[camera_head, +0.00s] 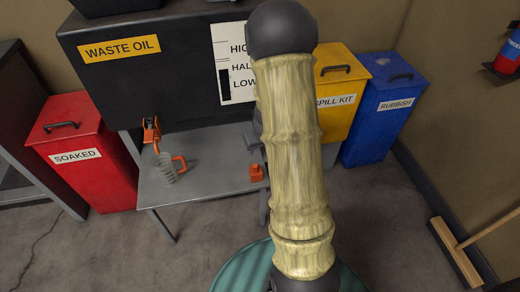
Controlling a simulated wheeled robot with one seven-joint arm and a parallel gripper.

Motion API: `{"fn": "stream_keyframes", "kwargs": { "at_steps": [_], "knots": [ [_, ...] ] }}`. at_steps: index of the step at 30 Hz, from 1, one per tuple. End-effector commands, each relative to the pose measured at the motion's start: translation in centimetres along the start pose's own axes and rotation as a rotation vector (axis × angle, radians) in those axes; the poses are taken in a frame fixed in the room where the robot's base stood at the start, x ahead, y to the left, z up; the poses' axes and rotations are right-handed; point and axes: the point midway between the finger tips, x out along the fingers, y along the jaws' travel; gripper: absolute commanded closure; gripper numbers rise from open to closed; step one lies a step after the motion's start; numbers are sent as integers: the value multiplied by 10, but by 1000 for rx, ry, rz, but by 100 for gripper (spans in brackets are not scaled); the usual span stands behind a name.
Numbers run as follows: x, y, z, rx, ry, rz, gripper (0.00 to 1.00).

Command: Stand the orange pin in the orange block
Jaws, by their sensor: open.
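A small orange block (256,173) sits on the grey bench top, right of the clear jug and just left of my arm. It has a smaller raised part on top, too small to make out. I cannot pick out a separate orange pin. An orange and dark fitting (151,131) is at the lower left of the black tank, above the jug; I cannot tell its exact kind. My own arm link, pale and bamboo-like with dark round joints, crosses the middle of the view and hides what is behind it. My gripper does not show.
A clear jug (165,172) with an orange handle stands on the grey bench (205,195). The black waste oil tank (180,80) is behind. A red bin (85,165) is left; yellow (338,85) and blue (380,115) bins are right. A broom (455,250) is at right.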

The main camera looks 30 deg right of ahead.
Motion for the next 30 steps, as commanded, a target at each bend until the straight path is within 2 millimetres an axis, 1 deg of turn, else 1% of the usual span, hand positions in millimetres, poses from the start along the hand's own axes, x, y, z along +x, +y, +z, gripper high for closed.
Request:
{"fn": "stream_keyframes", "kwargs": {
  "at_steps": [5,8,30],
  "knots": [
    [6,0,1,-1,-1,0,53],
    [16,0,1,-1,-2,-1,53],
    [133,-1,2,0,-1,-1,53]
  ]
}}
